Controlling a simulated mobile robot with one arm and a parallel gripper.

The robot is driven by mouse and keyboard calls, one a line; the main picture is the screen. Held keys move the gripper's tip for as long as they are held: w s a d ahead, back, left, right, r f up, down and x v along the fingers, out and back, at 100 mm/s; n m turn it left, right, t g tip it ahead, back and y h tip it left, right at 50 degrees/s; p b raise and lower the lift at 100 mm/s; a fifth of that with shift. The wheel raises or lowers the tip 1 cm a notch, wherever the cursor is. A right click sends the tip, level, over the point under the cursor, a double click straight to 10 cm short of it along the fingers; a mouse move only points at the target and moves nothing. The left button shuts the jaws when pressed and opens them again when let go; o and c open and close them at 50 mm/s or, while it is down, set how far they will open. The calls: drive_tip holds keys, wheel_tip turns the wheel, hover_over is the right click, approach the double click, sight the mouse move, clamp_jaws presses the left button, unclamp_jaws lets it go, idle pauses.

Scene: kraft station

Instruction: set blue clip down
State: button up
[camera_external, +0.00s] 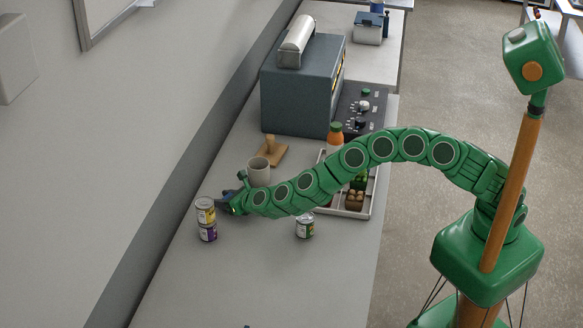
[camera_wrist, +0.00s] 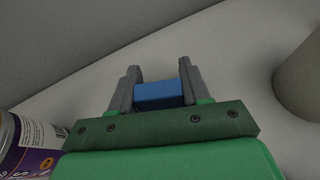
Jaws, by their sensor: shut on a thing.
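The blue clip (camera_wrist: 160,92) shows as a small blue block between the two grey fingers of my gripper (camera_wrist: 157,85) in the wrist view. My gripper is shut on it. In the external view my gripper (camera_external: 231,201) is low over the grey counter near the wall, just right of the stacked cans. The clip is too small there to make out clearly. I cannot tell whether the clip touches the counter.
Two stacked cans (camera_external: 206,219) stand just left of my gripper; a can's edge (camera_wrist: 30,145) shows at left in the wrist view. A grey cup (camera_external: 258,171) stands behind. Another can (camera_external: 305,226) and a divided tray (camera_external: 366,210) are right. The front counter is clear.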

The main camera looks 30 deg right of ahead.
drive_tip(key=shift+f, duration=0.1)
drive_tip(key=o, duration=1)
drive_tip(key=shift+v, duration=6.05)
drive_tip(key=shift+w+d, duration=0.1)
